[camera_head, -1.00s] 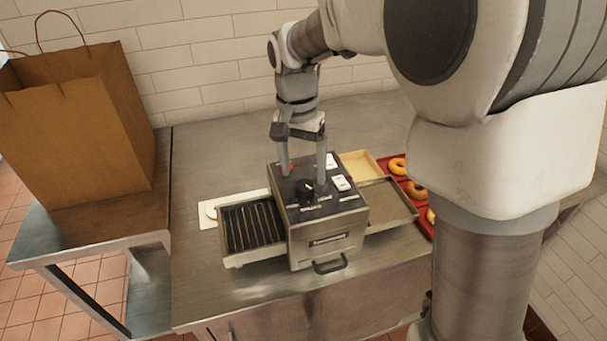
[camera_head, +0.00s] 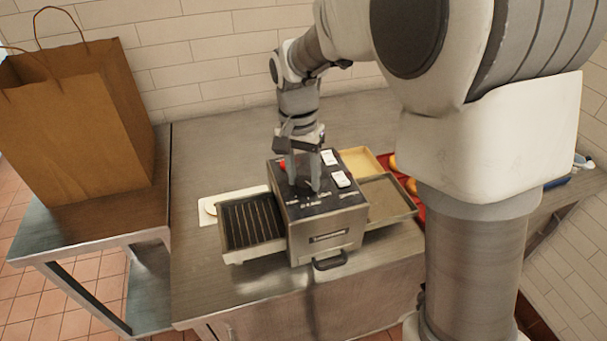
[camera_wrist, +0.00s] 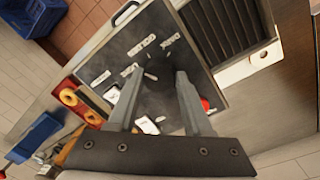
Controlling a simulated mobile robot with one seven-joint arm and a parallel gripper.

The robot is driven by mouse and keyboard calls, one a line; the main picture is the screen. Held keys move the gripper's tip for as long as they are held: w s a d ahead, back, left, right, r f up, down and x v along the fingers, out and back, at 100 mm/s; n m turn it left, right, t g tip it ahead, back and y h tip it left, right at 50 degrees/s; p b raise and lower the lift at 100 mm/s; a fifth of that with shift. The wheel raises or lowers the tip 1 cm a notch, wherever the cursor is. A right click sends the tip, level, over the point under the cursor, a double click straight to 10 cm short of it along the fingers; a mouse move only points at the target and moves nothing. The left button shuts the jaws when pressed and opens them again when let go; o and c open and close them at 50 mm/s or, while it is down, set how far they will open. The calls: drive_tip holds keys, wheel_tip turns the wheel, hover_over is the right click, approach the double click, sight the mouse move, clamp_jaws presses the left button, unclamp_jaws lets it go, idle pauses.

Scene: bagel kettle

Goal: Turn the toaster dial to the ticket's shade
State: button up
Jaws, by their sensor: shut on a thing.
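The toaster (camera_head: 325,240) is a steel box with a dark top panel on the counter. The dial shows in the wrist view as a dark round knob (camera_wrist: 152,76) between the fingers; its pointer cannot be made out. My gripper (camera_head: 305,187) points down onto the panel and is shut on the dial; it also shows in the wrist view (camera_wrist: 156,80). Small white labels (camera_wrist: 141,46) lie around the dial, too blurred to read.
A red button (camera_wrist: 204,104) is on the panel near one finger. A slatted rack (camera_head: 250,222) is left of the toaster and a flat tray (camera_head: 388,200) right of it. Bagels (camera_wrist: 70,97) lie on a red tray. A paper bag (camera_head: 75,130) stands on the left table.

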sight(298, 182)
clamp_jaws()
drive_tip(key=shift+n, duration=2.9)
drive_tip(key=shift+t, duration=0.3)
drive_tip(key=o, duration=1.2)
unclamp_jaws()
drive_tip(key=r, duration=0.5)
drive_tip(key=r+p, duration=0.1)
drive_tip(key=r, duration=0.5)
drive_tip(key=a+r, duration=0.1)
drive_tip(key=r, duration=0.5)
drive_tip(key=shift+s+r, duration=0.15)
drive_tip(key=shift+r, duration=0.05)
